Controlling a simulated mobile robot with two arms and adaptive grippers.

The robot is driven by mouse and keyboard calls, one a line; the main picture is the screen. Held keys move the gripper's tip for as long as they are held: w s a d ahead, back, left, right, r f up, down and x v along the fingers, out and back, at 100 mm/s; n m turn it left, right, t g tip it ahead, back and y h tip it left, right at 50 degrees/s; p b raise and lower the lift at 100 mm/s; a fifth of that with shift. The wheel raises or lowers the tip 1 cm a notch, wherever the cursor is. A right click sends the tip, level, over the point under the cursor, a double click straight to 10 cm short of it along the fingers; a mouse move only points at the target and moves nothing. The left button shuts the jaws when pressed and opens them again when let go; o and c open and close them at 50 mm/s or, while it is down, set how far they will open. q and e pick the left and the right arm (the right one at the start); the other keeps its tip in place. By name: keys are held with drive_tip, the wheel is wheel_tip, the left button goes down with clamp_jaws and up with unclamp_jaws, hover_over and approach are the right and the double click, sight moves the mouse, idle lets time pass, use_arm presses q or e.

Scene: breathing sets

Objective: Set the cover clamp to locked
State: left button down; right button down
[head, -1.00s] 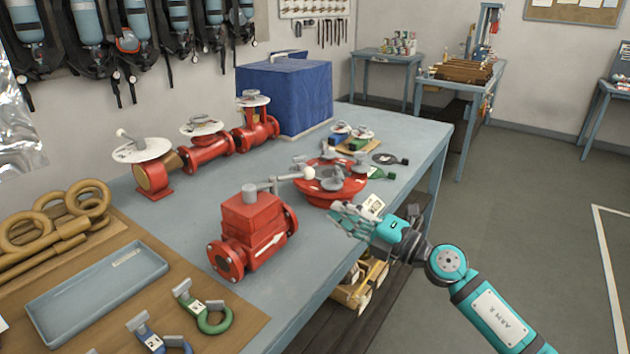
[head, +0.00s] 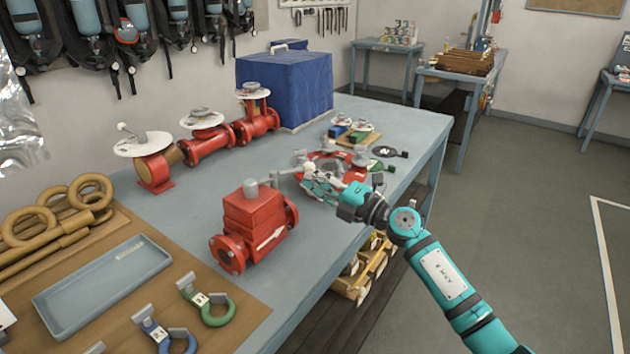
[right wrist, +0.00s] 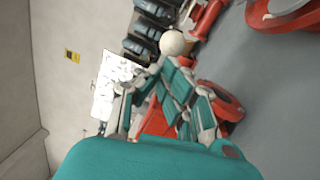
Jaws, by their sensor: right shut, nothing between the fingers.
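A round red flanged fitting (head: 351,172) with several grey clamp-like parts (head: 329,145) on top stands near the table's right edge. I cannot tell which part is the cover clamp or how it is set. My right gripper (head: 314,188) is shut and empty, in front of this fitting and hiding part of it. A white ball (head: 309,169) on the grey lever of the front red valve (head: 254,220) is just beyond the fingers. In the right wrist view the ball (right wrist: 173,42) is just past the fingertips (right wrist: 165,72); I cannot tell whether they touch. My left gripper is out of view.
Three red valves with white discs (head: 205,140) stand along the back, beside a blue covered box (head: 285,90). A grey tray (head: 105,285) and coloured shackles (head: 215,310) lie at the front left. The table's right corner is clear.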

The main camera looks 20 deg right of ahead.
drive_tip(key=w+g+y+b, duration=0.1)
drive_tip(key=b, duration=0.1)
drive_tip(key=w+d+n+y+b, duration=0.1)
drive_tip(key=b, duration=0.1)
drive_tip(key=shift+w+n+g, duration=0.15)
drive_tip(key=shift+n+g, duration=0.15)
drive_tip(key=shift+g, duration=0.1)
